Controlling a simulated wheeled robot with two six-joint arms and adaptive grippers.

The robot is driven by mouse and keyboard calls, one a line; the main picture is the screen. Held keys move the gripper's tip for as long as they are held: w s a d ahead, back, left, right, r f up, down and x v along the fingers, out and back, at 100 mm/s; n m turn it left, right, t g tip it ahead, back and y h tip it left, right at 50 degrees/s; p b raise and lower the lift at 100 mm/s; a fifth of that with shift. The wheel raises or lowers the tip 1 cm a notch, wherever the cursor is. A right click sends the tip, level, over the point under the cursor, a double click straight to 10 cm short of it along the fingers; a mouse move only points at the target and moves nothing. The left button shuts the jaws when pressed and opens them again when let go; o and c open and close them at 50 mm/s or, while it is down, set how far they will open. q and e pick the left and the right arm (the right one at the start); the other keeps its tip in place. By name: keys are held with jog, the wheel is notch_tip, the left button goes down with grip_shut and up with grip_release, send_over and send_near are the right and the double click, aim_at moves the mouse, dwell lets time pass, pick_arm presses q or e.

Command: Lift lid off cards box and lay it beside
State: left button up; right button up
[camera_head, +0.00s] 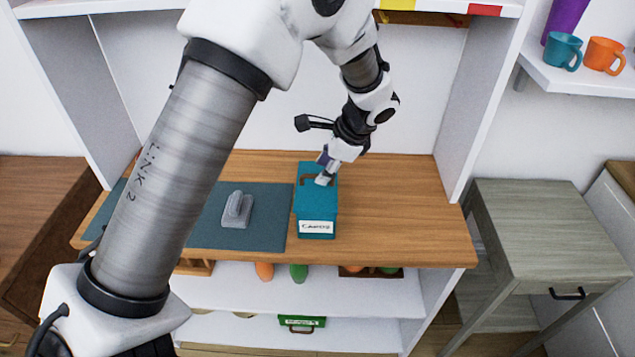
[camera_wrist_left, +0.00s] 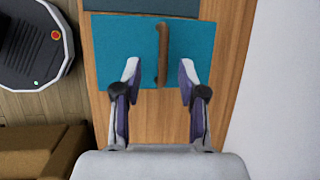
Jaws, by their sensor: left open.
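The teal cards box (camera_head: 315,213) stands on the wooden shelf top, with a white label on its front. Its teal lid (camera_head: 306,199) is on it and carries a brown handle. In the left wrist view the lid (camera_wrist_left: 115,42) and the handle (camera_wrist_left: 163,50) show from above. My left gripper (camera_head: 325,180) is at the lid's handle; in the left wrist view its fingers (camera_wrist_left: 160,75) are open, one on each side of the handle, with gaps between. My right gripper is not in view.
A dark grey-blue mat (camera_head: 265,215) lies left of the box, with a grey object (camera_head: 237,210) on it. Bare wooden shelf top (camera_head: 395,215) is free to the right. Side walls of the unit rise at left and right (camera_head: 480,100). A grey side table (camera_head: 545,220) stands at right.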

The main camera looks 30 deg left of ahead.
pick_arm(q)
jog(key=f, duration=0.1)
jog(key=a+f, duration=0.1)
jog(key=f, duration=0.1)
jog(key=shift+w+a, duration=0.15)
jog(key=shift+w, duration=0.2)
jog(key=shift+s, duration=0.1)
jog(key=shift+s+r, duration=0.15)
jog(key=shift+c, duration=1.3)
grip_shut()
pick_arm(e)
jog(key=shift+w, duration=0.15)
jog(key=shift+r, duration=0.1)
